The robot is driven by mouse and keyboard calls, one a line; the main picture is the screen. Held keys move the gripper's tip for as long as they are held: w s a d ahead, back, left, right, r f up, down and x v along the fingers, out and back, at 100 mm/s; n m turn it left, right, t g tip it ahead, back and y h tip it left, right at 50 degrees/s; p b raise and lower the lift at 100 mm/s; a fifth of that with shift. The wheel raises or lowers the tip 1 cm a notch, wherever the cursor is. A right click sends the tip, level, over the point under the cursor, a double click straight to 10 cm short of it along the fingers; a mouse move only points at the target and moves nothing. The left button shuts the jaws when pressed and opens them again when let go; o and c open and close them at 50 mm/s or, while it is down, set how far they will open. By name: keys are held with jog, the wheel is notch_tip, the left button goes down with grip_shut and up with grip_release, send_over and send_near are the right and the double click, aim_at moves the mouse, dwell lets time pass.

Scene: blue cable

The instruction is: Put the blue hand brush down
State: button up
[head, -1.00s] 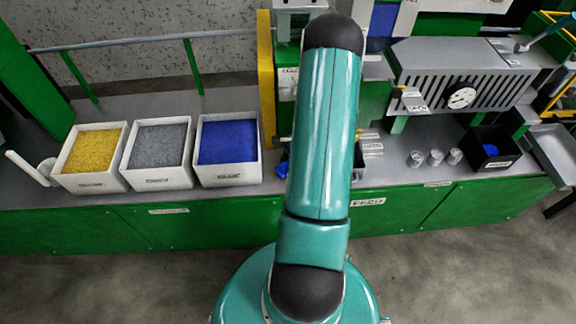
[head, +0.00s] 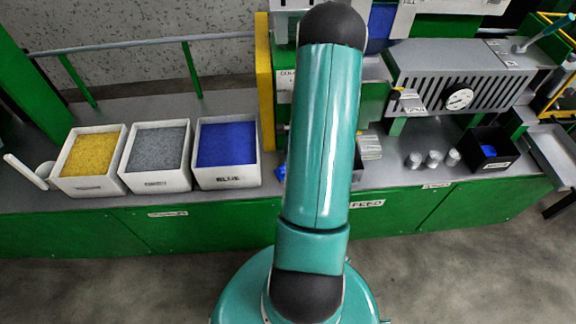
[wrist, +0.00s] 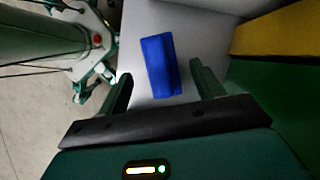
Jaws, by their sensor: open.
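The blue hand brush (wrist: 161,66) lies on the grey bench top (wrist: 196,28) in the wrist view. My gripper (wrist: 160,82) is open, its two fingers apart on either side of the brush's near end. I cannot tell how far the fingers are above the bench. No finger visibly touches the brush. In the head view only a small blue piece (head: 281,173) shows beside my arm, probably part of the brush. My arm hides the gripper and most of that spot in the head view.
White bins of yellow (head: 90,155), grey (head: 157,156) and blue granules (head: 227,145) stand to the left. A yellow post (head: 265,80) and green machine stand close by. Several small cups (head: 433,159) and a black box (head: 489,150) are at right.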

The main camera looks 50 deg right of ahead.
jog(key=v, duration=0.6)
jog(key=shift+d+r, duration=0.1)
jog(key=shift+r, duration=0.1)
dwell(0.4)
